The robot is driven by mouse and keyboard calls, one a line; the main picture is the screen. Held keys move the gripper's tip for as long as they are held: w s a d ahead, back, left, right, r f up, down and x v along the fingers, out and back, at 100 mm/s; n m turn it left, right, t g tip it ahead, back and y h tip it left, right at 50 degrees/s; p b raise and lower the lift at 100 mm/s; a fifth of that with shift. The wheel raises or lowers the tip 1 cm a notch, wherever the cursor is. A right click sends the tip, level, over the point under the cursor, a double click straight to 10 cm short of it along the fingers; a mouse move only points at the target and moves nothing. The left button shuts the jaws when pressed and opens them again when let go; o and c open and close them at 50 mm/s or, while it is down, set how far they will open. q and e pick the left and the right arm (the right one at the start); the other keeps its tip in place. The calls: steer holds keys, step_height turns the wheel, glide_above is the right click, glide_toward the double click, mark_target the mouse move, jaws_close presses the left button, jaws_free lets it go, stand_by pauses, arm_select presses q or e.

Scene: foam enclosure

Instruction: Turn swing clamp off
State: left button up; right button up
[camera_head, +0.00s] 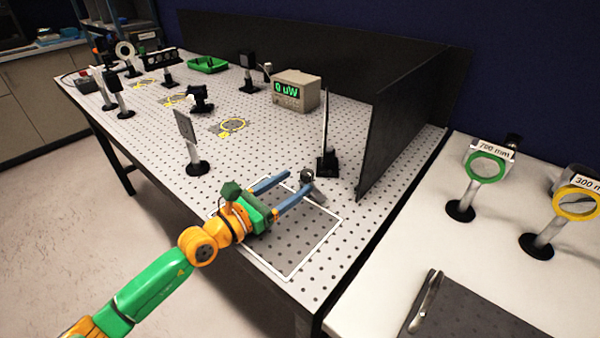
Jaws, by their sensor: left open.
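My left gripper (299,181) reaches in from the lower left over the perforated optical table (270,150). Its two blue fingers are apart, with no object clearly held between them. A small dark and grey piece (307,176), perhaps the swing clamp, is at the fingertips, close to the right finger. I cannot tell whether it touches the finger, nor its lever position. Below the gripper is a grey area with a white outline (290,262). My right gripper is not in view.
A thin upright plate on a black base (327,165) stands just beyond the fingertips, with a black panel (392,135) to its right. A grey plate on a post (187,130) stands to the left. A meter (297,92) reads 0 uW. Lenses (487,167) stand on the right-hand table.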

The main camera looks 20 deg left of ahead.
mark_target(307, 172)
arm_select(q)
steer(key=x, duration=0.5)
steer(key=shift+w, duration=0.15)
jaws_close()
steer(key=r+n+y+p, duration=0.1)
steer(key=p, duration=0.4)
steer(key=shift+t+y+p, duration=0.3)
steer(key=shift+y, duration=0.1)
steer(key=shift+f, duration=0.4)
